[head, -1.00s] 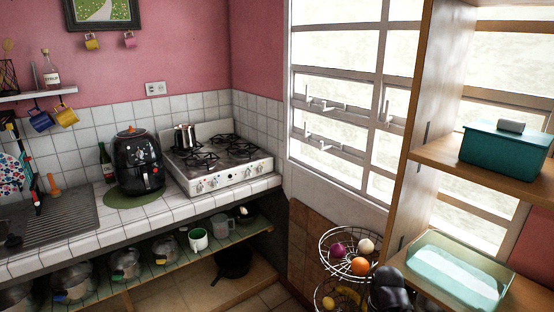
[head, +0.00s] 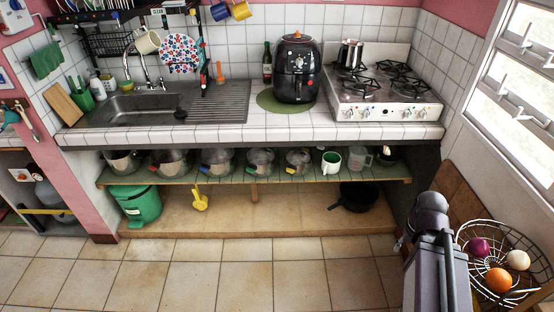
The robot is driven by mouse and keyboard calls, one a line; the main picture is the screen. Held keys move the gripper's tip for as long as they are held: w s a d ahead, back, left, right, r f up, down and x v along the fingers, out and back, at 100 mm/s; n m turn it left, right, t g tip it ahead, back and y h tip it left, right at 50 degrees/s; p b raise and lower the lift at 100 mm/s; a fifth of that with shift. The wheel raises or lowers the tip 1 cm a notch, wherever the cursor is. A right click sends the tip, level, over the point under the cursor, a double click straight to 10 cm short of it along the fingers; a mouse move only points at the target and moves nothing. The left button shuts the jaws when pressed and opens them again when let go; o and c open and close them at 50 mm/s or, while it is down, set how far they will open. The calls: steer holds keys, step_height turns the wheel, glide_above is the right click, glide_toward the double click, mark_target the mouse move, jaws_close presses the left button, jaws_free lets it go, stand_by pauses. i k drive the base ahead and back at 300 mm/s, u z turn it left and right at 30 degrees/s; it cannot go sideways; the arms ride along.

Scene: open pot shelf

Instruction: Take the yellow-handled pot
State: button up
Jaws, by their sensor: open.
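Several metal pots with small coloured handles stand in a row on the green open shelf (head: 232,175) under the counter, in the head view. The pot at the right end of the row (head: 298,160) has a small handle that looks yellow. The pot to its left (head: 260,161) has a yellowish-green handle, so the two are hard to tell apart at this size. My arm shows at the lower right, well apart from the pots. My gripper's fingers are not in view.
A white-green mug (head: 331,161) and a clear jug (head: 360,157) stand right of the pots. Below are a green bin (head: 136,204), a yellow scoop (head: 200,198) and a black pan (head: 354,197). A wire fruit basket (head: 497,262) is at right. The tiled floor ahead is clear.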

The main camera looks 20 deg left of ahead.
mark_target(297, 161)
steer(key=u, duration=0.7)
steer(key=i, duration=1.1)
steer(key=u, duration=0.55)
